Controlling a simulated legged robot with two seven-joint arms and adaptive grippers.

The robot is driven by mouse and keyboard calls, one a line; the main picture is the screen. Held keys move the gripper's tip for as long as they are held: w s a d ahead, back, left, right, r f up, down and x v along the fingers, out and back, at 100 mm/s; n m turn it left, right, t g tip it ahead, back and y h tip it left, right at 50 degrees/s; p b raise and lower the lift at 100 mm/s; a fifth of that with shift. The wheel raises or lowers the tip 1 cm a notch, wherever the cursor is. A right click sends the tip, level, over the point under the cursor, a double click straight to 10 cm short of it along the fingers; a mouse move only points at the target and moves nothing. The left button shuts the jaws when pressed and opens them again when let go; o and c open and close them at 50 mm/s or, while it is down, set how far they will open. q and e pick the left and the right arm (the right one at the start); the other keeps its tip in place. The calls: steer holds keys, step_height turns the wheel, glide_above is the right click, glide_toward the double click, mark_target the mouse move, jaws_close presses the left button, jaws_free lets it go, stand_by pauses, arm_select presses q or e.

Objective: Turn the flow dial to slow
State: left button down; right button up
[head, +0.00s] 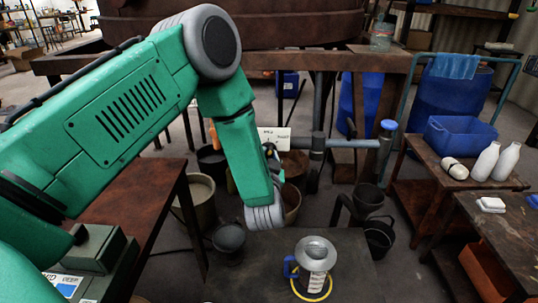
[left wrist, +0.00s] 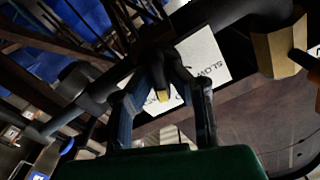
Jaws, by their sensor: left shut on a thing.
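The white dial plate (head: 274,134) sits on the grey pipe beyond the dark table, partly behind my left arm. In the left wrist view the plate (left wrist: 207,55) shows the word SLOW near its right edge; other lettering near my fingers is mostly hidden. The dark flow dial (left wrist: 160,68) has a yellow tip and stands between my fingers. My left gripper (left wrist: 165,92) is shut on the dial, one finger on each side. In the head view the left gripper (head: 271,154) is small and partly hidden behind my forearm. My right gripper is not in view.
A grey pipe (head: 345,143) with a blue-capped end runs right of the plate. A metal-topped vessel with a blue handle (head: 314,266) stands on the near table. Buckets (head: 379,236) stand on the floor beyond. White bottles (head: 485,161) stand on the right bench.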

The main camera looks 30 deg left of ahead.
arm_select(q)
steer(key=n, duration=0.6)
steer(key=shift+s+f, duration=0.15)
steer(key=shift+f, duration=0.2)
steer(key=n, duration=0.3)
steer(key=shift+n, duration=0.4)
steer(key=shift+n+b, duration=0.55)
steer(key=shift+n, duration=1.15)
steer(key=c, duration=1.7)
jaws_free()
steer(key=shift+o, duration=0.8)
steer(key=shift+r, duration=0.1)
